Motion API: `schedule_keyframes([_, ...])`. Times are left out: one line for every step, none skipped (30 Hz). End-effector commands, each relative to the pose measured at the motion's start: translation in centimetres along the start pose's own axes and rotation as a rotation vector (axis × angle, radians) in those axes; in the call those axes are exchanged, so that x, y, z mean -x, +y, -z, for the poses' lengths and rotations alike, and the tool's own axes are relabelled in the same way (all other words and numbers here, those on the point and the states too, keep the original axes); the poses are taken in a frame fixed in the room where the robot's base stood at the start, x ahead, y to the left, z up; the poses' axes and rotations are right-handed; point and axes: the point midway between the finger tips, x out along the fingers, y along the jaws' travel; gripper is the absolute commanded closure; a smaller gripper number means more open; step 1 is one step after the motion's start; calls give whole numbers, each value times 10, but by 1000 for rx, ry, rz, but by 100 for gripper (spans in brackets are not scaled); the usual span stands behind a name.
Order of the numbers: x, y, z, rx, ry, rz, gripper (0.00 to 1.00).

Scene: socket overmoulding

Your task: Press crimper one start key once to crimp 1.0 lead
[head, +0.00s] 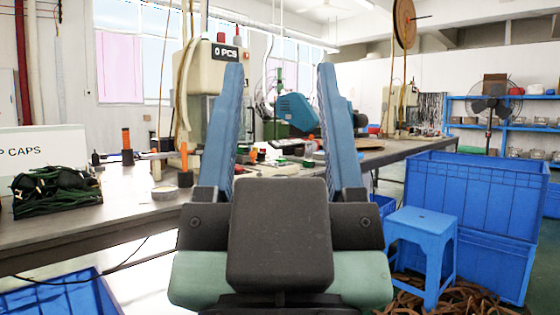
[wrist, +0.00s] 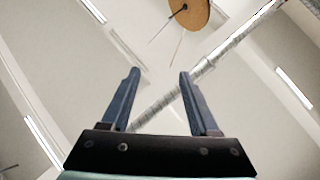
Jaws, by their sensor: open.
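A beige machine (head: 212,70) with a black "0 PCS" display (head: 225,52) stands on the bench behind my gripper's left finger, which hides part of it. I cannot tell whether it is crimper one, and I cannot make out a start key. A bundle of dark green leads (head: 55,190) lies on the bench at the left; their size cannot be read. My gripper (head: 280,65) is open and empty, raised in front of the bench with fingers spread. In the wrist view my gripper (wrist: 159,72) has only ceiling behind it and touches nothing.
The grey bench (head: 110,222) runs from front left to back right, with orange-handled tools (head: 127,140) and a teal machine (head: 291,112) on it. Blue crates (head: 470,190) and a blue stool (head: 422,222) stand at the right. Brown strips (head: 470,297) lie on the floor.

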Motion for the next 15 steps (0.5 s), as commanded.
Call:
schedule_keyframes([0,0,0,0,0,0,38])
schedule_keyframes([0,0,0,0,0,0,38])
schedule_keyframes([0,0,0,0,0,0,40])
schedule_keyframes([0,0,0,0,0,0,46])
schedule_keyframes([0,0,0,0,0,0,51])
schedule_keyframes([0,0,0,0,0,0,58])
schedule_keyframes([0,0,0,0,0,0,64])
schedule_keyframes([0,0,0,0,0,0,69])
schedule_keyframes([0,0,0,0,0,0,76])
schedule_keyframes([0,0,0,0,0,0,82])
schedule_keyframes([0,0,0,0,0,0,87])
schedule_keyframes([0,0,0,0,0,0,94])
schedule_keyframes([0,0,0,0,0,0,100])
schedule_keyframes([0,0,0,0,0,0,100])
schedule_keyframes([0,0,0,0,0,0,100])
